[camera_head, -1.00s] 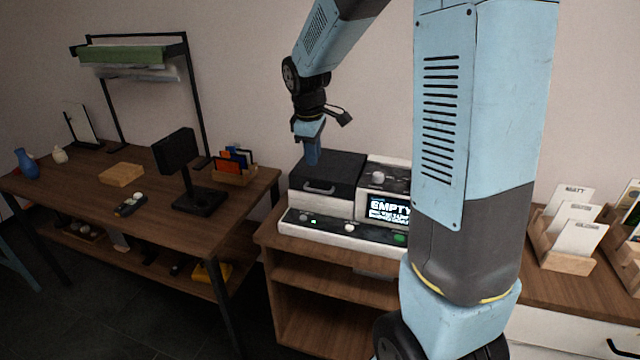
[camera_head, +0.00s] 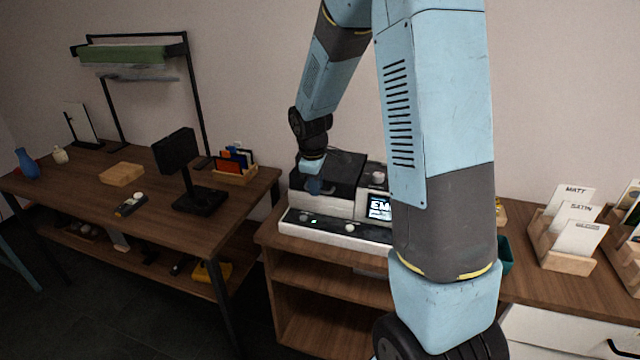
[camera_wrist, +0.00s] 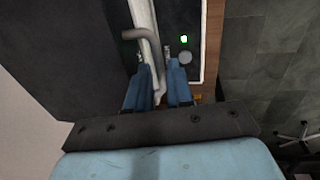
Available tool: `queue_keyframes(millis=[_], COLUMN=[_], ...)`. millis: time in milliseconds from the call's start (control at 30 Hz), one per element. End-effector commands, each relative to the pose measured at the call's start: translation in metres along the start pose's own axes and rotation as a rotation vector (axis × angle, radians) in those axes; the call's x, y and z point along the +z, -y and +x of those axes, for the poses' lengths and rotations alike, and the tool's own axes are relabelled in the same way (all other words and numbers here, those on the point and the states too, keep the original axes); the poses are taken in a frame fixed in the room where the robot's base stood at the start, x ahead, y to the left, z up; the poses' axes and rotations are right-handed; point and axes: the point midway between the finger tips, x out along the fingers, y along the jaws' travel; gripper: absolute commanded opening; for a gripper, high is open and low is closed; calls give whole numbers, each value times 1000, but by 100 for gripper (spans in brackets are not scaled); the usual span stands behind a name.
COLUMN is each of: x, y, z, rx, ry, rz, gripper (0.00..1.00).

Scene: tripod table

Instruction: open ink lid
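The ink lid (camera_head: 343,168) is the dark top panel of the white printer, and it lies closed. In the wrist view the lid (camera_wrist: 65,50) fills the upper left. In the head view my gripper (camera_head: 313,186) is at the lid's front edge and hides most of the handle.
The printer's front panel (camera_head: 330,228) has a green light and a knob. Its screen (camera_head: 379,207) is partly hidden by my arm. The wooden stand (camera_head: 325,262) has open shelves. A desk with a black monitor (camera_head: 176,152) is at left, and sample cards (camera_head: 575,222) are at right.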

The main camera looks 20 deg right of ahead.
Motion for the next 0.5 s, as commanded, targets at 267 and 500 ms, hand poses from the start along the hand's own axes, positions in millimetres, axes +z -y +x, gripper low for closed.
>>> queue_keyframes(millis=[267, 500], x=[0, 0], y=[0, 0], z=[0, 0], rx=[0, -1], ry=[0, 0], rz=[1, 1], gripper=[4, 0])
